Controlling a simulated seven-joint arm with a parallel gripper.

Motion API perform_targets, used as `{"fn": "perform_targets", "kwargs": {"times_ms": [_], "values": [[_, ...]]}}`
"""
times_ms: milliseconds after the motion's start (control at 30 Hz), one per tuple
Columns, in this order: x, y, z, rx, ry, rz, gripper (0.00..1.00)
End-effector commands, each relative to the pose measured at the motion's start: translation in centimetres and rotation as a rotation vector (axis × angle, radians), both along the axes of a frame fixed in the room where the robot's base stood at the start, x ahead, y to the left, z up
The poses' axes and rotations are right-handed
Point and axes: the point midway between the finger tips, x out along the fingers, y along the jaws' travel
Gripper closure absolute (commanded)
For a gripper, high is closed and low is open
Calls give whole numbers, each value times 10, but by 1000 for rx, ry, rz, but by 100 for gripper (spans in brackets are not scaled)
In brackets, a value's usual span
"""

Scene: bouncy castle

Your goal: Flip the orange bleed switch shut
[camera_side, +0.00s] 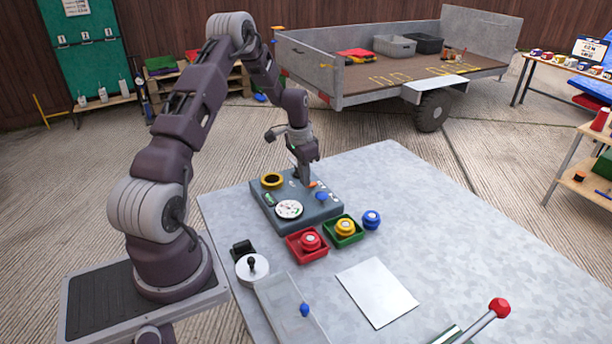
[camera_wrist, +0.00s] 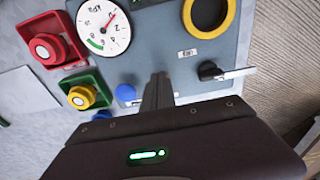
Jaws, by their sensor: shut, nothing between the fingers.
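A small orange part (camera_side: 313,184), likely the bleed switch, shows on the grey control box (camera_side: 265,213) on the table. My gripper (camera_side: 306,181) is shut and empty, pointing down over the back right of the box, with its tips close to the orange part. I cannot tell whether they touch. In the wrist view the shut fingers (camera_wrist: 158,80) are over the box face (camera_wrist: 155,50). No orange shows there; the fingers may hide it. A black knob with a pale lever (camera_wrist: 222,72) is to their right. The switch's position is too small to tell.
The box carries a dial gauge (camera_side: 289,209), a yellow ring (camera_side: 272,180) and a blue knob (camera_side: 322,196). Red (camera_side: 307,244) and green (camera_side: 343,231) trays with buttons and a blue button (camera_side: 371,219) stand in front.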

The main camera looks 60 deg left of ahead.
Motion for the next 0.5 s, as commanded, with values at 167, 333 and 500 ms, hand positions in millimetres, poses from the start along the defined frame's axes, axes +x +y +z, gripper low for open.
{"fn": "perform_targets", "kwargs": {"times_ms": [167,333,500], "values": [[-2,0,-2,-1,1,0,100],[-4,0,-5,-1,1,0,100],[-6,0,-7,-1,0,-1,100]]}}
